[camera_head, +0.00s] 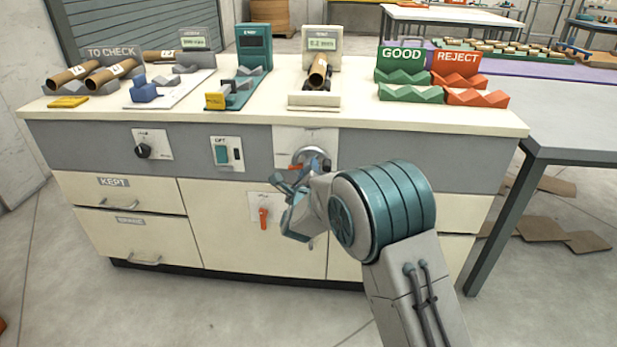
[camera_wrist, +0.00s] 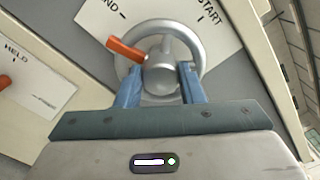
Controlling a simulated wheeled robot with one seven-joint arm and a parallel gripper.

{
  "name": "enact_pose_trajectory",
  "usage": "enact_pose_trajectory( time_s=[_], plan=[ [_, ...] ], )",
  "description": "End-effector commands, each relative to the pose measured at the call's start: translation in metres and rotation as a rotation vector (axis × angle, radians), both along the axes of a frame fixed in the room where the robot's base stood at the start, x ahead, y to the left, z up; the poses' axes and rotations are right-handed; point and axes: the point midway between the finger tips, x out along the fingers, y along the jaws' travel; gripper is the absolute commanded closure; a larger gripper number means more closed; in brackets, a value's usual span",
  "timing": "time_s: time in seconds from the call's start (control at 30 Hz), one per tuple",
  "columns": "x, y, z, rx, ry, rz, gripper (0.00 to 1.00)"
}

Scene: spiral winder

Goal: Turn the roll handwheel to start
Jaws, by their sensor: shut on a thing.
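The roll handwheel, a grey metal ring with a round hub (camera_wrist: 160,72), fills the top middle of the wrist view. An orange pointer or grip (camera_wrist: 127,49) sticks out from the hub to the upper left. A plate behind it reads START (camera_wrist: 213,20) at the upper right and a word ending in ND at the upper left. My gripper (camera_wrist: 158,82) has one blue finger on each side of the hub and is shut on it. In the head view the handwheel (camera_head: 309,156) shows at the cabinet front, partly hidden by my arm, with my gripper mostly hidden.
Left of the wheel are an orange lever (camera_head: 263,218), a teal switch (camera_head: 228,154) and a black knob (camera_head: 143,151). The bench top (camera_head: 350,125) holds tubes, gauges, a green GOOD rack (camera_head: 408,86) and a red REJECT rack (camera_head: 470,90). Floor in front is clear.

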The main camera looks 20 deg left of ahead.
Motion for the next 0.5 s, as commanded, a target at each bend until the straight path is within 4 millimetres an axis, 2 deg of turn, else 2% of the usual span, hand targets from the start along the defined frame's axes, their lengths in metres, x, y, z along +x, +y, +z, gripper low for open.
enact_pose_trajectory(
  time_s=[0.03,0.5],
  plan=[
    [-0.0001,-0.0001,-0.0049,-0.038,-0.01,-0.001,0.88],
    [-0.0006,0.0012,-0.0052,-0.473,-0.112,0.001,0.88]
  ],
)
